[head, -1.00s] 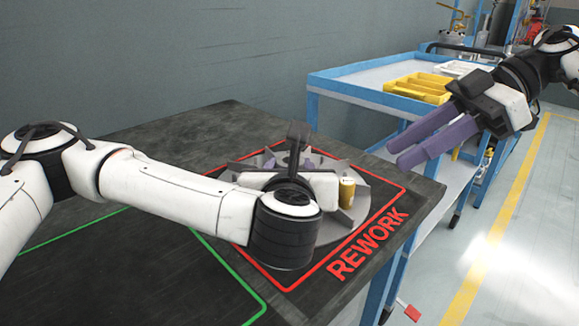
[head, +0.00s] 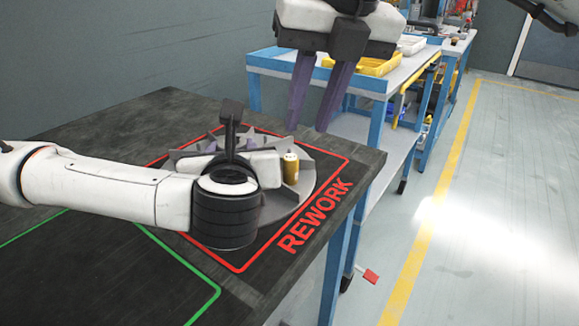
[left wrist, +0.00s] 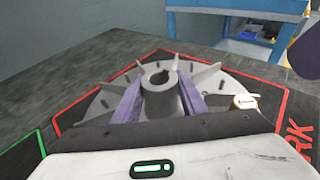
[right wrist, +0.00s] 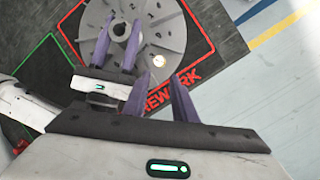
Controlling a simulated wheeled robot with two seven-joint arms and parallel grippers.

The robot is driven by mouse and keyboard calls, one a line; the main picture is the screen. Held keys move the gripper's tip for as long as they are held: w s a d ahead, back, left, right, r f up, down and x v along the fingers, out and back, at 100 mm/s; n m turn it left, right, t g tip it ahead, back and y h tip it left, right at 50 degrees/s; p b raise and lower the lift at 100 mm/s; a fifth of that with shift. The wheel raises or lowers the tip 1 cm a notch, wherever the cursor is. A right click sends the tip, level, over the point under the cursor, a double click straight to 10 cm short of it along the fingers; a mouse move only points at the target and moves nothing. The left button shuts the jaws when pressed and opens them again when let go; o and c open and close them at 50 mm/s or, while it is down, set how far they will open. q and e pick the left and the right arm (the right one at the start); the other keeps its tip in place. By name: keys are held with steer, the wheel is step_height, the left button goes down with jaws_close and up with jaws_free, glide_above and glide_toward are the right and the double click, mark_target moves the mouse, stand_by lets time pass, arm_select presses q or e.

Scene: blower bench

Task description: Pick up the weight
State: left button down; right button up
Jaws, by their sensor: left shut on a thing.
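The weight looks to be the small gold cylinder (head: 290,168), upright on the right part of the grey bladed impeller (head: 302,200). In the left wrist view the weight (left wrist: 245,102) sits right of the fingers, and in the right wrist view the weight (right wrist: 159,60) lies beyond my right fingertips. My left gripper (left wrist: 161,86) is shut on the impeller's central hub (left wrist: 160,100), one purple finger on each side. My right gripper (head: 307,128) is open and empty, pointing down above and apart from the weight. In the head view my left wrist hides part of the impeller.
The impeller lies inside the red REWORK outline (head: 315,217) on the dark bench (head: 110,115), near its right edge. A green outline (head: 190,262) lies at front left. A blue cart (head: 275,62) with a yellow tray (head: 370,66) stands behind. My left arm crosses the bench.

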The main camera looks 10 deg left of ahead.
mark_target(293, 159)
steer(key=f, duration=0.1)
steer(key=w+a+f+n+t, duration=0.1)
steer(key=f, duration=0.1)
steer(key=a+f+n, duration=0.1)
steer(key=f, duration=0.1)
steer(key=shift+w+f, duration=0.15)
steer(key=shift+w, duration=0.2)
steer(key=shift+h, duration=0.3)
steer(key=x, duration=0.5)
steer(key=shift+s+f, duration=0.15)
jaws_close()
